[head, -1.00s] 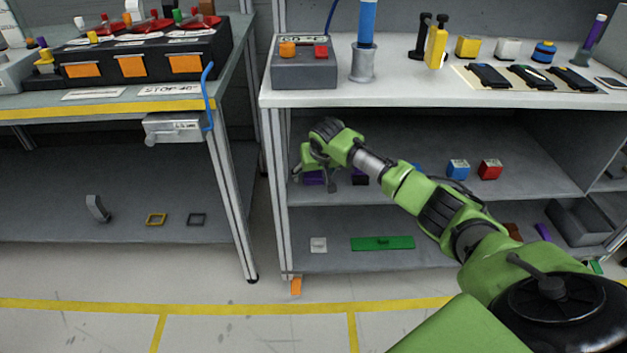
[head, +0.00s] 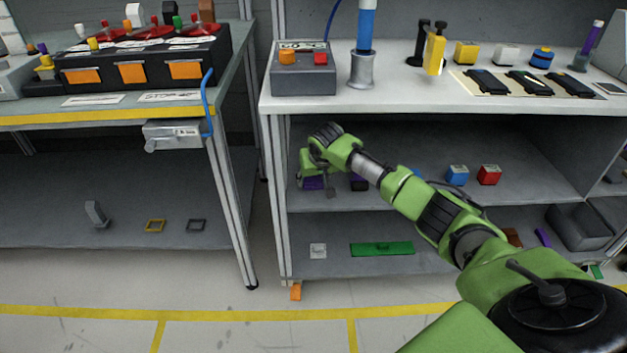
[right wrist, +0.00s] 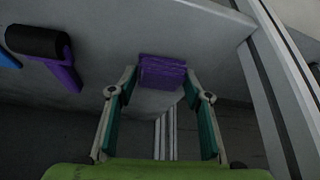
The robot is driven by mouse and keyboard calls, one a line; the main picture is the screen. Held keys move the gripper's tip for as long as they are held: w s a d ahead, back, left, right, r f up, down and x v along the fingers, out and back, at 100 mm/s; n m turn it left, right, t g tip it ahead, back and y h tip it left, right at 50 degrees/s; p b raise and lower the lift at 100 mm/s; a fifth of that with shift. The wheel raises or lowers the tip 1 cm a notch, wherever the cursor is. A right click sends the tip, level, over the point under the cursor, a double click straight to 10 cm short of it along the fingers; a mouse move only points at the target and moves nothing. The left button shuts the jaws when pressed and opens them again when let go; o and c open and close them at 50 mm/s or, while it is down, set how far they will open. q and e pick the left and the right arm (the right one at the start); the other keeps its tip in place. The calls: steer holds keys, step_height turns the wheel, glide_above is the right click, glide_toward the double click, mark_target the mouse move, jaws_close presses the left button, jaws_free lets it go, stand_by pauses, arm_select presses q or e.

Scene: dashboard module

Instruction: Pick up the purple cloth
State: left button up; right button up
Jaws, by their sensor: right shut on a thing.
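The purple cloth (head: 313,183) is a small folded piece at the left end of the middle shelf under the right-hand bench, partly hidden by my gripper in the head view. In the right wrist view the cloth (right wrist: 162,72) sits between the fingertips. My right gripper (head: 317,182) reaches down over it and is shut on it; the fingers also show in the right wrist view (right wrist: 160,90), one on each side. I cannot tell whether the cloth is clear of the shelf. My left gripper is not in view.
A purple item with a black part (right wrist: 58,60) lies near the cloth. Blue (head: 457,175) and red (head: 489,175) cubes stand farther right on the shelf. A metal post (head: 275,200) rises close left of the gripper. The bench top (head: 400,95) is overhead.

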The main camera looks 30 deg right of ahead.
mark_target(315, 188)
steer(key=shift+r, duration=0.55)
steer(key=s, duration=0.1)
steer(key=s+a+p, duration=0.1)
steer(key=s, duration=0.1)
steer(key=shift+s+a, duration=0.15)
steer(key=shift+s, duration=0.05)
arm_select(q)
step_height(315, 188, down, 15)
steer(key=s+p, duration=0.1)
steer(key=p, duration=0.2)
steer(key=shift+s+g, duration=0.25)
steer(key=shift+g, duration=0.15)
arm_select(e)
steer(key=s+a, duration=0.5)
steer(key=s, duration=0.8)
steer(key=shift+s, duration=0.25)
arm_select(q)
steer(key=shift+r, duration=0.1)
